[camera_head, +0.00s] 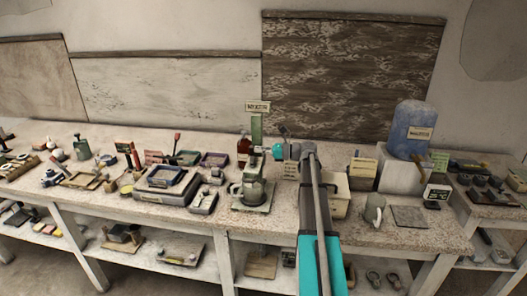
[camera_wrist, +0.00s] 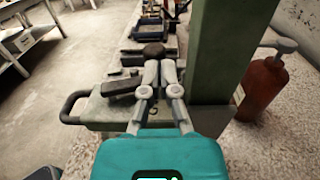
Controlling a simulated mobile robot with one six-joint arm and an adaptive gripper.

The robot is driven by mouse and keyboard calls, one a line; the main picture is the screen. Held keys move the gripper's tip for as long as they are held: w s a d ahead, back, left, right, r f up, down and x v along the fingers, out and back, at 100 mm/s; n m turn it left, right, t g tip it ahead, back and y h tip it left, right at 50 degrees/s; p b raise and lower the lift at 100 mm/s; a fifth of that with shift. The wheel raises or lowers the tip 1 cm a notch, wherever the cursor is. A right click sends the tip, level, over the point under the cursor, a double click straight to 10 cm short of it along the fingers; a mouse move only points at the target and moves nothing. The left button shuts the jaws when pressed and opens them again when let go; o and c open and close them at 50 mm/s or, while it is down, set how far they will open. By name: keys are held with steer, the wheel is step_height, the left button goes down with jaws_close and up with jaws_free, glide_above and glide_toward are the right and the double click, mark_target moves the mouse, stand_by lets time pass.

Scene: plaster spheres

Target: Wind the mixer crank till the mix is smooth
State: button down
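The mixer stands on the bench in the middle of the head view, with a grey-green pot (camera_head: 252,188) and a green post (camera_head: 257,128) behind it. The post rises close on the right in the wrist view (camera_wrist: 222,50). The pot's dark side handle (camera_wrist: 72,108) shows at lower left there. My gripper (camera_head: 262,150) reaches in from the right above the pot. The mix is not visible.
A red bottle (camera_head: 243,148) stands just behind and left of the mixer and also shows at right in the wrist view (camera_wrist: 262,85). Trays (camera_head: 165,178) crowd the bench to the left. A cream box (camera_head: 336,188), mug (camera_head: 374,209) and blue jug (camera_head: 409,128) stand right.

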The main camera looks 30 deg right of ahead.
steer(key=shift+x, duration=1.25)
steer(key=v, duration=1.2)
stand_by(0.7)
